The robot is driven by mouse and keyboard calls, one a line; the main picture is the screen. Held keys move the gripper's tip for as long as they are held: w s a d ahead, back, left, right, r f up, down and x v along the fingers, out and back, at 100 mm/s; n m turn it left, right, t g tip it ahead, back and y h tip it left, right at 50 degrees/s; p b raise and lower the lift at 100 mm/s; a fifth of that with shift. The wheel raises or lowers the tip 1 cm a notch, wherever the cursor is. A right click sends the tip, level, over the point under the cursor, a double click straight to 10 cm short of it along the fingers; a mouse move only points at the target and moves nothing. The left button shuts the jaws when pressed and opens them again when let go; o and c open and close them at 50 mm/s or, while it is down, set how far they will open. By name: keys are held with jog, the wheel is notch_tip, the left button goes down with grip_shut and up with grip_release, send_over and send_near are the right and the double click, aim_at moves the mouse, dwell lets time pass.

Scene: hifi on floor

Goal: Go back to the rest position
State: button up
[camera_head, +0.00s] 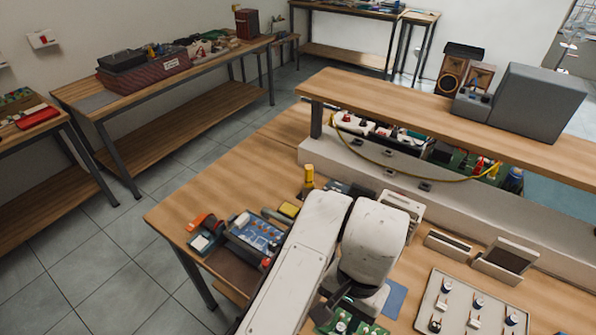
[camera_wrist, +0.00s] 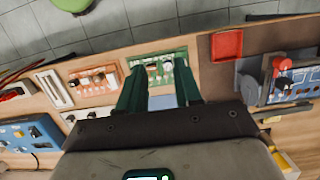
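My arm reaches out over the wooden workbench in the head view, its white links covering the middle of the bench. My gripper (camera_wrist: 159,68) shows in the wrist view with its two dark green fingers apart. Nothing is seen held between them. A green circuit board (camera_wrist: 166,60) lies on the bench beyond the fingertips, and part of a blue pad (camera_wrist: 162,102) shows between the fingers. In the head view the gripper is mostly hidden behind the arm, near a green board at the bottom edge.
A blue board in a tray (camera_head: 257,232) lies left of my arm, and a beige panel with knobs (camera_head: 468,305) lies right. Tiled floor is open at left.

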jog(key=w+d+r+n+t+h, duration=0.1)
jog(key=w+d+t+h, duration=0.15)
jog(key=d, duration=1.05)
jog(key=w+d+r+n+t+h, duration=0.1)
jog(key=d+t+h, duration=0.15)
jog(key=d, duration=1.05)
jog(key=s+d+f+n, duration=0.2)
jog(key=s+f+n, duration=0.1)
jog(key=s+f, duration=0.5)
jog(key=s+a+f+n+g+y+b, duration=0.1)
jog(key=s+a+f+g+y+b, duration=0.1)
jog(key=s+a+f+b, duration=0.3)
jog(key=shift+s+a+f+y, duration=0.7)
jog(key=shift+s+a+f, duration=1.1)
jog(key=shift+s+f, duration=1.6)
jog(key=shift+s+r, duration=0.3)
jog(key=shift+r, duration=0.05)
